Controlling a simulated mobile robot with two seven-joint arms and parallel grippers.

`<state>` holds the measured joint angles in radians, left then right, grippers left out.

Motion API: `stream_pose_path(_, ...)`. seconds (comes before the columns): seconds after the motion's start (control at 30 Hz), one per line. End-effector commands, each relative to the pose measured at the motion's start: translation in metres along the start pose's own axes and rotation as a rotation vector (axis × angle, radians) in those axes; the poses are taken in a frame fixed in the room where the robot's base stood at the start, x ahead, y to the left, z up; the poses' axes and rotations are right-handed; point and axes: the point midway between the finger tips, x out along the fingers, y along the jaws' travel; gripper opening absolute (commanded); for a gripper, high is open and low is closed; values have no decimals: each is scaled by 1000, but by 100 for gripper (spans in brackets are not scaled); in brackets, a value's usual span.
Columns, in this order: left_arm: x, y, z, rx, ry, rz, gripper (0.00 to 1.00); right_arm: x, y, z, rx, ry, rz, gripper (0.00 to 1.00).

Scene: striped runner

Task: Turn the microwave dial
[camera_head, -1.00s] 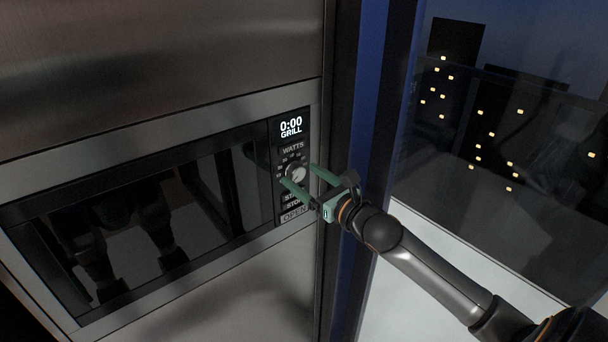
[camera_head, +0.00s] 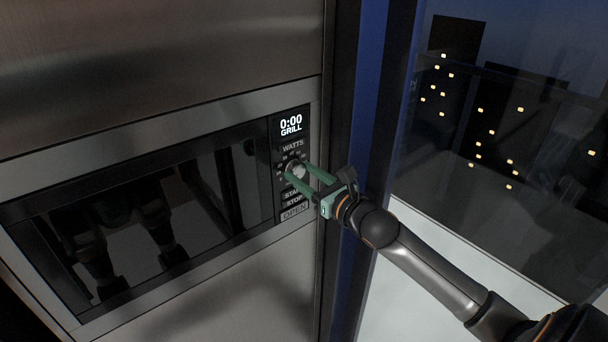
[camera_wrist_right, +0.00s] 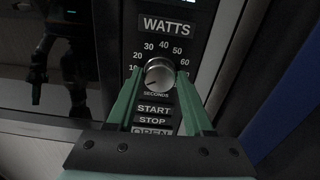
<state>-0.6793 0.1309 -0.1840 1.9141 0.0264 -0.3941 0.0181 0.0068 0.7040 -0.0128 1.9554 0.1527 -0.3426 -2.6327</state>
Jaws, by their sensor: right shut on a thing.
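The microwave (camera_head: 150,215) is built into a steel front, with a dark glass door and a control panel at its right. The silver round dial (camera_head: 299,170) sits on the panel below the word WATTS. My right gripper (camera_head: 298,173) reaches in from the right with its green fingers at the dial. In the right wrist view, the dial (camera_wrist_right: 159,75) lies between the two fingertips of the right gripper (camera_wrist_right: 160,82), which is shut on it. Numbers ring the dial, with SECONDS below it. My left gripper is not in view.
The display (camera_head: 291,125) reads 0:00 GRILL. The START (camera_wrist_right: 154,109), STOP and OPEN buttons lie below the dial, between the fingers in the wrist view. A dark and blue window frame (camera_head: 360,130) stands close at the right of the panel.

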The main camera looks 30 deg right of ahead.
Motion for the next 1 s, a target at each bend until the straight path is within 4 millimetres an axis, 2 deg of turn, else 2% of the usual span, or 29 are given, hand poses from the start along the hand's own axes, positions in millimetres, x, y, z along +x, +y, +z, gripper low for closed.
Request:
stream_pose_path(0.03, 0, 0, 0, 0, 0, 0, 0, 0, 0, 0, 0, 0, 0, 11)
stream_pose_path(0.13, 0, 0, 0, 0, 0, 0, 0, 0, 0, 0, 0, 0, 0, 0)
stream_pose_path(0.57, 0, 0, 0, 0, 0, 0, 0, 0, 0, 0, 75, 1, 1, 0)
stream_pose_path(1.0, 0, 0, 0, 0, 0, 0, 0, 0, -1, 0, 437, 1, 1, 0)
